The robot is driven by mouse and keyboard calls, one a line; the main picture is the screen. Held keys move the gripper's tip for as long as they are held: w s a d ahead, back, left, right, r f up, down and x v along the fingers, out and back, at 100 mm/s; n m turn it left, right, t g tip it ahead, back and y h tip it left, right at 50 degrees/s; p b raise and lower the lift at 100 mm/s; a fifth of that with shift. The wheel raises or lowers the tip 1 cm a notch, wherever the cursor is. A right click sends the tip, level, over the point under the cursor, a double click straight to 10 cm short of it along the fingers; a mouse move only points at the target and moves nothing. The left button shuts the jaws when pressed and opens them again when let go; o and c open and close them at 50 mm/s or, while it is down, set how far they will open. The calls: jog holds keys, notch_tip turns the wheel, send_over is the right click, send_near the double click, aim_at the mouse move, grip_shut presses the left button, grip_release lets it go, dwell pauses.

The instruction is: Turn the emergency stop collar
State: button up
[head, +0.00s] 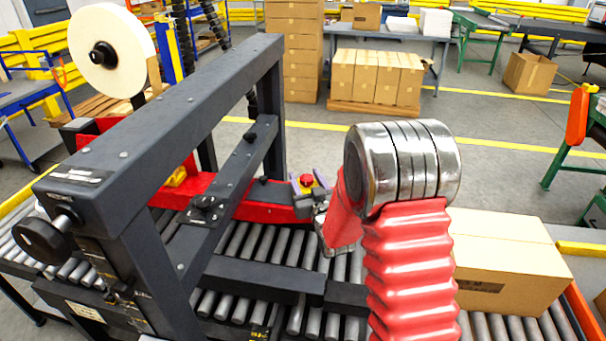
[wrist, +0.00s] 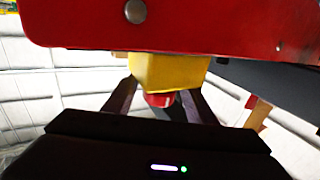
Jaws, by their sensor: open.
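The emergency stop is a red button (head: 306,179) on a yellow box, at the end of a red beam (head: 252,207) on the machine's frame. In the wrist view the yellow box (wrist: 168,72) sits against the red beam, and the red button (wrist: 158,100) projects from it towards my gripper. My gripper (wrist: 161,93) is open, with one finger on each side of the button. Whether the fingers touch it I cannot tell. In the head view my gripper (head: 310,185) is small and reaches the stop. The collar itself cannot be made out clearly.
The dark frame (head: 160,130) of the machine stands left of the stop, above a roller conveyor (head: 290,270). A cardboard box (head: 510,260) lies on the conveyor at the right. A tape roll (head: 110,48) is at upper left. Stacked boxes (head: 375,78) stand behind.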

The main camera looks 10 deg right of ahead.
jog(key=shift+w+a, duration=0.1)
jog(key=shift+w, duration=1.15)
jog(key=c, duration=1)
